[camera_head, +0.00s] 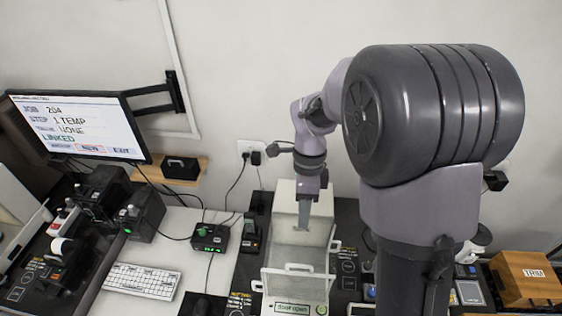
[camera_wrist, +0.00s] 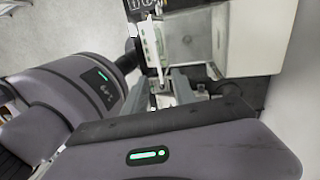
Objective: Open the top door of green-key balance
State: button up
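The balance (camera_head: 296,288) stands at bottom centre in the head view, with a clear-walled chamber and a pale rear housing (camera_head: 285,197). A display at its front base seems to read "door open", and a green key (camera_head: 322,310) sits beside it. White handles show at the chamber's top right (camera_head: 335,247), front and left. My gripper (camera_head: 303,222) points down over the rear of the chamber top. The wrist view shows my gripper (camera_wrist: 172,86) close to a white handle-like part (camera_wrist: 160,74) of the balance. Contact and the finger gap are unclear.
A green-lit box (camera_head: 210,237), a keyboard (camera_head: 143,280) and a monitor (camera_head: 78,125) lie to the left. A wooden TRIM box (camera_head: 528,278) stands at the far right. The wall is close behind the balance. My own arm hides part of the table on the right.

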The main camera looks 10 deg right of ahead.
send_near(300, 266)
jog(key=f, duration=0.4)
jog(key=s+f, duration=0.1)
jog(key=f, duration=0.1)
jog(key=shift+a+f+b, duration=0.3)
jog(key=shift+b, duration=0.05)
jog(key=shift+w+f, duration=0.1)
jog(key=shift+f, duration=0.5)
jog(key=shift+c, duration=0.2)
grip_shut()
jog(key=shift+r, duration=0.1)
